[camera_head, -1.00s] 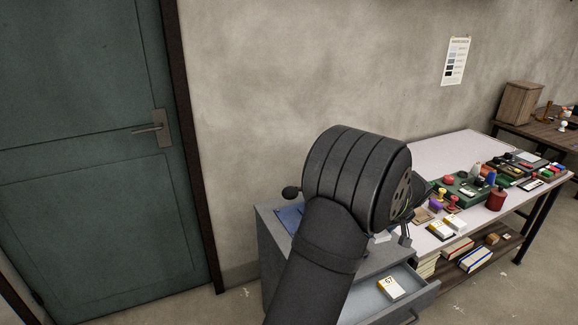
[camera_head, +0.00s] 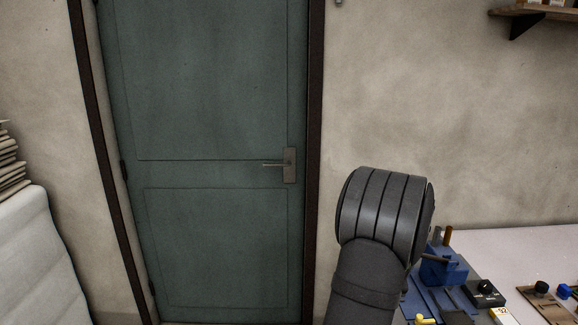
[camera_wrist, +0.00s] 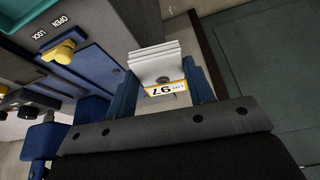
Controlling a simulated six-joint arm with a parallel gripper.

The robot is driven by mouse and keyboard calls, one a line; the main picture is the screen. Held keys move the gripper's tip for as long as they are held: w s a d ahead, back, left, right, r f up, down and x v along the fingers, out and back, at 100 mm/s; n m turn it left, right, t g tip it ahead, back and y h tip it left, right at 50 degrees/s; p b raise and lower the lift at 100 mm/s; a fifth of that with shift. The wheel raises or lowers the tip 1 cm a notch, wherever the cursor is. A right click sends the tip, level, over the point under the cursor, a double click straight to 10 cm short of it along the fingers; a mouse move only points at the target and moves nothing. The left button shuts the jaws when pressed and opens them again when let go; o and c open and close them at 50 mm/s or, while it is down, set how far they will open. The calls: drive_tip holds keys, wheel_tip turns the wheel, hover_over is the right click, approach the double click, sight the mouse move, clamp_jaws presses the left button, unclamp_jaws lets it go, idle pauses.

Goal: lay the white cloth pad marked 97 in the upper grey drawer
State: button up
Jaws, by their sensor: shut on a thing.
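The white cloth pad marked 97 (camera_wrist: 157,66) is in the wrist view, a small folded stack with a yellow-edged label that reads upside down. My gripper (camera_wrist: 160,76) is shut on it, with one blue finger on each side, and holds it up off any surface. In the head view my dark arm shows at lower right, and its wrist hides the gripper and pad. The upper grey drawer cannot be made out in either view now.
In the head view a white table (camera_head: 535,245) at right carries a blue fixture (camera_head: 443,268), a black-knobbed block (camera_head: 485,293) and a white-and-yellow item (camera_head: 502,316). A closed green door (camera_head: 215,90) stands behind. In the wrist view a yellow knob (camera_wrist: 62,52) sits beside OPEN and LOCK lettering.

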drive_tip(key=w+a+f+n, duration=0.1)
drive_tip(key=a+f, duration=0.1)
drive_tip(key=a, duration=1.1)
drive_tip(key=a+f, duration=0.2)
drive_tip(key=a, duration=1.2)
drive_tip(key=s+f, duration=0.5)
drive_tip(key=f, duration=0.1)
drive_tip(key=s+d+r+m+h, duration=0.1)
drive_tip(key=s+d+r+m, duration=0.2)
drive_tip(key=d, duration=0.7)
drive_tip(key=s+d+r+m+g+h, duration=0.1)
drive_tip(key=s+d+r+m, duration=0.2)
drive_tip(key=d, duration=0.8)
drive_tip(key=s+d+r+m, duration=0.3)
drive_tip(key=s+d, duration=0.4)
drive_tip(key=d, duration=0.4)
drive_tip(key=shift+s+r+m+g+h, duration=0.1)
drive_tip(key=shift+r+m+g+h, duration=0.2)
drive_tip(key=shift+m+h, duration=0.15)
drive_tip(key=s+d+r+m+g, duration=0.1)
drive_tip(key=s+d+r+m, duration=0.15)
drive_tip(key=s+d, duration=0.5)
drive_tip(key=shift+m+h, duration=0.35)
drive_tip(key=shift+m, duration=0.05)
drive_tip(key=f, duration=0.9)
drive_tip(key=s+a+f, duration=0.1)
drive_tip(key=f, duration=0.3)
drive_tip(key=shift+f, duration=0.2)
drive_tip(key=shift+d, duration=0.15)
